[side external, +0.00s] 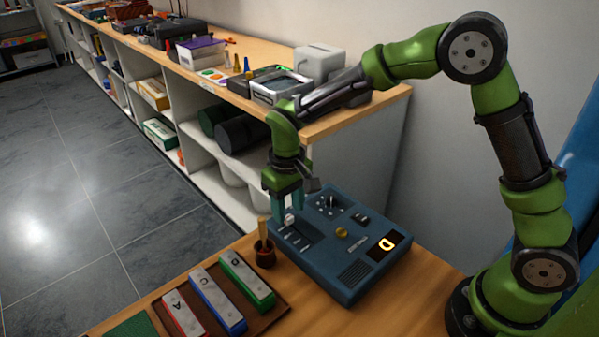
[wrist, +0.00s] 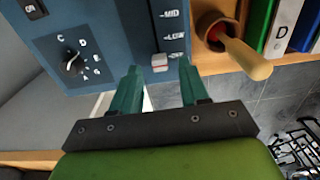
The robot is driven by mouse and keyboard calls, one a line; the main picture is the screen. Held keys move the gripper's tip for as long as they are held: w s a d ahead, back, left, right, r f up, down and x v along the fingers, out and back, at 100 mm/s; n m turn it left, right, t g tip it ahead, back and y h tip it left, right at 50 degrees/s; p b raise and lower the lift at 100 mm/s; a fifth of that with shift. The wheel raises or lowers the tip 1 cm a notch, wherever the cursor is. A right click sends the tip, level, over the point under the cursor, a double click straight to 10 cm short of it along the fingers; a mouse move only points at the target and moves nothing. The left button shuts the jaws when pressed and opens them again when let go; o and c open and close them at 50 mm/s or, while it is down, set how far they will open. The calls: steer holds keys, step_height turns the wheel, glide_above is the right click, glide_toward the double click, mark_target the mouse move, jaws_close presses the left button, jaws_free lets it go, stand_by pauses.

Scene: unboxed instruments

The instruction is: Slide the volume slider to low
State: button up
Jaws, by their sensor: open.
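The blue control panel (side external: 318,268) lies on the wooden table. In the wrist view, its volume slider has a white knob with a red line (wrist: 159,63) at the end of the slot, beside the lowest label, which seems to read OFF. The LOW mark (wrist: 175,36) and MID mark (wrist: 170,14) lie further along. My gripper (wrist: 158,71) is open, with one green finger on each side of the knob and visible gaps between. In the side view, my gripper (side external: 287,207) points down over the slider; the knob (side external: 289,219) shows at the fingertips.
A mortar with a wooden pestle (side external: 264,248) stands close beside the panel's slider edge. Coloured lettered bars (side external: 217,300) lie on a brown tray. The panel also bears a rotary dial (wrist: 73,62), a yellow knob (side external: 341,233) and a lit display (side external: 386,244).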

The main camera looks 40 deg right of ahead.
steer(key=shift+f, duration=1.05)
jaws_close()
